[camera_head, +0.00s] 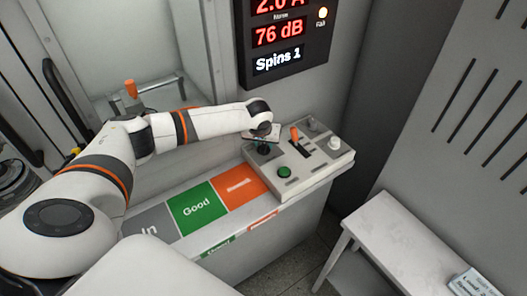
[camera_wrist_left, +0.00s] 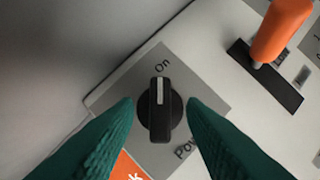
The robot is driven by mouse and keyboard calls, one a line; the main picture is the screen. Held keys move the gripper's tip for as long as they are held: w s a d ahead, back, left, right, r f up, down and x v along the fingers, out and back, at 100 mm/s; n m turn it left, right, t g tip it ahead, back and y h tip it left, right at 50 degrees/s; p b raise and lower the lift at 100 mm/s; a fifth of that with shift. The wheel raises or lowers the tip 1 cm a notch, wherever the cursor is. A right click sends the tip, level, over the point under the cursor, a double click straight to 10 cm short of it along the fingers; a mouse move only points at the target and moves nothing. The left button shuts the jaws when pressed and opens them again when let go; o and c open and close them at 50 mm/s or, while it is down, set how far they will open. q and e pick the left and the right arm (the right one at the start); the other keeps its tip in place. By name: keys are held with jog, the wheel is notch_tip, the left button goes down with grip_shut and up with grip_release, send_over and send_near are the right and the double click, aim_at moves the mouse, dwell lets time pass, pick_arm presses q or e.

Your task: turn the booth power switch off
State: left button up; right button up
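The power switch is a black rotary knob (camera_wrist_left: 160,110) on a grey plate (camera_wrist_left: 120,95) marked "On", with a partly hidden word starting "Po" below it. Its white pointer line points up toward "On". In the head view the knob (camera_head: 264,149) is at the left part of the control box (camera_head: 318,172). My left gripper (camera_wrist_left: 160,112) is open, with its green fingertips on either side of the knob; I cannot tell whether they touch it. In the head view my left gripper (camera_head: 262,132) is over the box's left corner. My right gripper is not in view.
An orange lever (camera_wrist_left: 283,28) stands close right of the knob. A green button (camera_head: 285,172) and white knob (camera_head: 334,143) are also on the box. A display (camera_head: 285,35) reads "76 dB" and "Spins 1". A white side table (camera_head: 400,235) stands at right.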

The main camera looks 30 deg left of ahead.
pick_arm(q)
jog(key=shift+w+a+f+b, duration=0.1)
jog(key=shift+w+f+b, duration=0.1)
jog(key=shift+f+b, duration=0.25)
